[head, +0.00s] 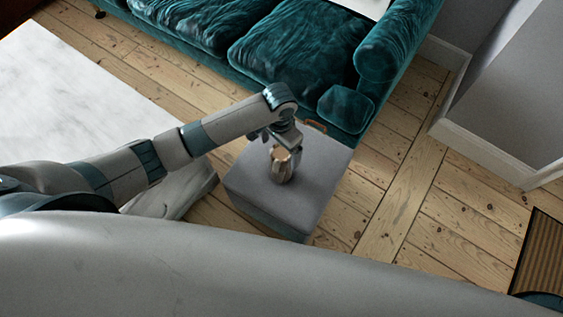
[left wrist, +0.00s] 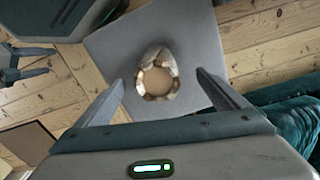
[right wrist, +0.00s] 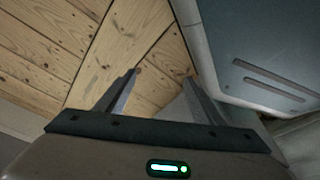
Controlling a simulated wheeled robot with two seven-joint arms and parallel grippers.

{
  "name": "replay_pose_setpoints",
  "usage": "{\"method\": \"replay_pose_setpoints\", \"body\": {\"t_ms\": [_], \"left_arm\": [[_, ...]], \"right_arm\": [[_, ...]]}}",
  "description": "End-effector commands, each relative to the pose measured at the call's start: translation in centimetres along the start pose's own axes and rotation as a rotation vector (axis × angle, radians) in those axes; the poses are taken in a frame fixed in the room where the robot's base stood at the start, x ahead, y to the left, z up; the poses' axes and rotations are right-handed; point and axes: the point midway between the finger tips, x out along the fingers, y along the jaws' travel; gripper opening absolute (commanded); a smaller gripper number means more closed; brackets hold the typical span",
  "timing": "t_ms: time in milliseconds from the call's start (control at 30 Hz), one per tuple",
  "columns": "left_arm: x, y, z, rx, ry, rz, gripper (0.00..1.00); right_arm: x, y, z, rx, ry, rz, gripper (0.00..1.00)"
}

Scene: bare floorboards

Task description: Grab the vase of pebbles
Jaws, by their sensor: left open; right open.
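The vase of pebbles (head: 281,165) is a small tan and brown vessel standing upright on a grey block-shaped stand (head: 315,190). In the left wrist view the vase (left wrist: 158,78) shows from above, with a round beige middle and a patchy pale and brown rim. My left gripper (head: 284,138) is open just above and behind the vase in the head view. In the left wrist view the vase appears between the two spread fingers, with gaps on both sides. My right gripper (right wrist: 160,78) is open and empty above bare floorboards. Individual pebbles cannot be made out.
A teal velvet sofa (head: 295,60) stands just behind the stand. A white marble-like table (head: 70,90) is at the left, under my left arm. Grey walls (head: 510,75) are at the right. Bare floorboards (head: 400,215) lie open right of the stand.

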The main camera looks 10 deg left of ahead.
Motion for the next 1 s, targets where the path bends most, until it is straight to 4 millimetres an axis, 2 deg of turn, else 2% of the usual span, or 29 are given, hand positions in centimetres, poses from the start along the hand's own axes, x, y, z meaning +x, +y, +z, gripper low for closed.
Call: {"method": "replay_pose_setpoints", "body": {"t_ms": [100,200,667,1000], "left_arm": [[1.6,0.1,0.0,0.0,-0.002,0.001,0.92],[2.2,0.1,0.0,0.0,0.0,0.001,0.92],[2.7,0.1,0.0,0.0,0.0,0.001,0.92],[6.5,0.5,-0.1,0.0,-0.001,0.0,0.92]], "right_arm": [[-0.2,0.0,0.3,-0.001,-0.008,0.0,0.61],[-0.5,0.0,0.2,-0.001,-0.006,0.0,0.61],[-0.6,0.2,-0.7,-0.001,0.006,0.002,0.61],[-0.7,0.2,-0.9,-0.002,0.0,0.003,0.61]]}}
